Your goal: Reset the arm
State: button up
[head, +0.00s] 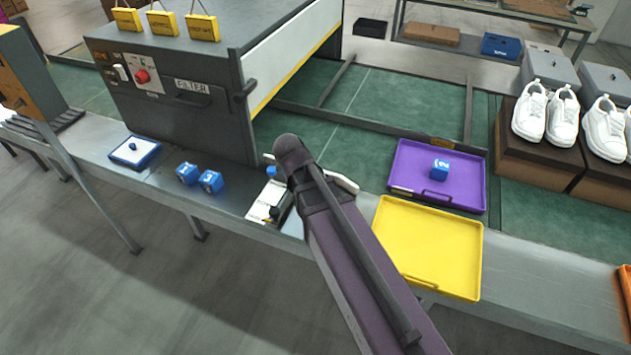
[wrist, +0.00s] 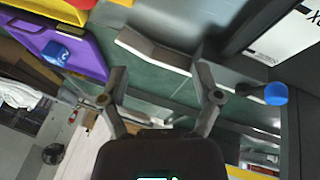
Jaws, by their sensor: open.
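My gripper (wrist: 158,82) is open in the wrist view, with its two fingers spread apart and nothing between them. Beyond the fingers lie the green surface and a white curved piece (wrist: 150,48). In the head view my purple arm reaches up from the bottom and hides most of the gripper beside the filter machine (head: 180,100). A blue-capped object (wrist: 276,93) is to the right of the fingers, apart from them; its blue cap (head: 271,171) also shows in the head view.
A purple tray (head: 410,160) holds a blue cube (head: 440,169). A yellow tray (head: 430,245) in front of it is empty. White shoes (head: 545,112) stand on boxes at right.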

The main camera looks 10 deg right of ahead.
dwell(0.4)
jog(key=s+d+y+p, duration=0.1)
jog(key=s+d, duration=0.1)
jog(key=s+d+r+n+g+y+p, duration=0.1)
jog(key=s+d, duration=0.1)
jog(key=s, duration=0.1)
jog(key=s+d+n+g+y+p, duration=0.1)
jog(key=s+d, duration=0.1)
jog(key=shift+s+d+r+y, duration=0.2)
jog(key=shift+s+d+y, duration=0.1)
jog(key=shift+s+y, duration=0.1)
jog(key=shift+s+d+r+n+g+y, duration=0.1)
jog(key=shift+s+d+n+g+y, duration=0.2)
jog(key=shift+s+n, duration=0.1)
jog(key=shift+a, duration=0.1)
dwell(0.9)
